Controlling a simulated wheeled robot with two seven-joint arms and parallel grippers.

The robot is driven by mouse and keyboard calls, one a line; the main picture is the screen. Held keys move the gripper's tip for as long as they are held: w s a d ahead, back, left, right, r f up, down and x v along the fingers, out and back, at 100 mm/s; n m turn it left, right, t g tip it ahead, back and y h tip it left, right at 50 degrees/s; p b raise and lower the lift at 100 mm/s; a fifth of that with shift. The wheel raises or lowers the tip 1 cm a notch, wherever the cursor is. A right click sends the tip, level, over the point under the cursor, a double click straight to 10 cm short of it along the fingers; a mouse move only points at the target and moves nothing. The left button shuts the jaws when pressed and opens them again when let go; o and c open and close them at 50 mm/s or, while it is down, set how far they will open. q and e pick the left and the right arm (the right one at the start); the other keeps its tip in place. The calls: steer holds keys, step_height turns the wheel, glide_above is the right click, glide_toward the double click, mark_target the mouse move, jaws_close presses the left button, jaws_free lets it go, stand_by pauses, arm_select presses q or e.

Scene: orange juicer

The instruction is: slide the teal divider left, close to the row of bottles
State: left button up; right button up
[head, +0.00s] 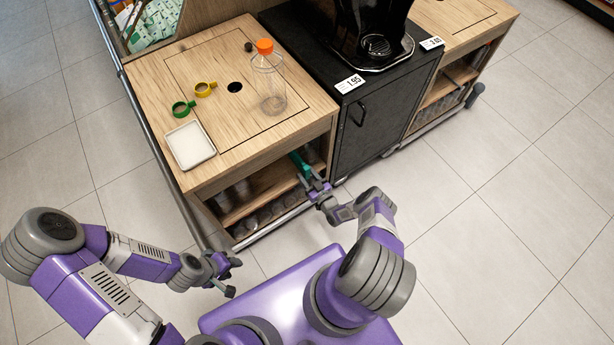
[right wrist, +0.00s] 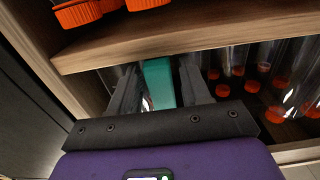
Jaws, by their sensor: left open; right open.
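The teal divider (right wrist: 159,84) stands in the lower shelf space of the wooden cabinet, and its end also shows in the head view (head: 299,162). My right gripper (right wrist: 158,75) is open with its fingers on either side of the divider; I cannot tell whether they touch it. In the head view my right gripper (head: 315,182) is at the cabinet's open front. The row of clear bottles with orange caps (right wrist: 290,95) lies right of the divider in the wrist view, with a gap between. My left gripper (head: 221,276) is open and empty, low in front of the cabinet.
A wooden shelf board (right wrist: 190,36) runs just above my right gripper, with orange caps (right wrist: 78,12) above it. An empty bottle (head: 268,80), a white tray (head: 190,144) and two rings stand on the cabinet top. A black cabinet (head: 372,112) is on the right.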

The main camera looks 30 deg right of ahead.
steer(key=shift+c, duration=0.4)
jaws_close()
